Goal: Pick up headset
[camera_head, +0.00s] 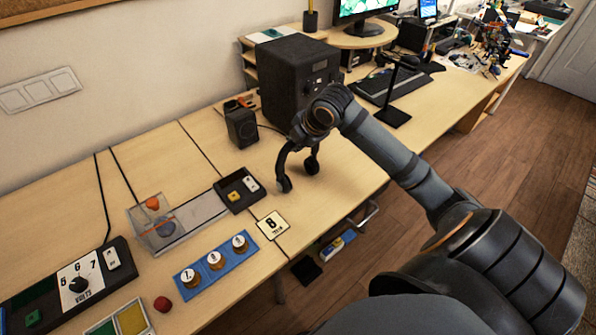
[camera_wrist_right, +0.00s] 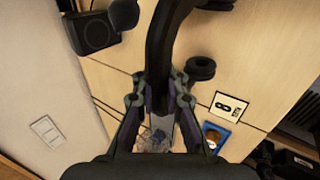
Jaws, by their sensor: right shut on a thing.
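The black headset (camera_head: 284,165) hangs in the air above the desk, with its ear cups lowest. My right gripper (camera_head: 302,130) is shut on its headband, which hides part of the band. In the right wrist view the band (camera_wrist_right: 168,42) passes between the two fingers of my right gripper (camera_wrist_right: 160,98). One ear cup (camera_wrist_right: 201,68) shows right of the band, and a rounded dark part shows to the left. My left gripper is in neither view.
A small black speaker (camera_head: 241,124) and a large dark box (camera_head: 297,80) stand behind and left of the headset. A number card (camera_head: 273,225), a blue strip with knobs (camera_head: 217,265) and a black tray (camera_head: 239,190) lie in front.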

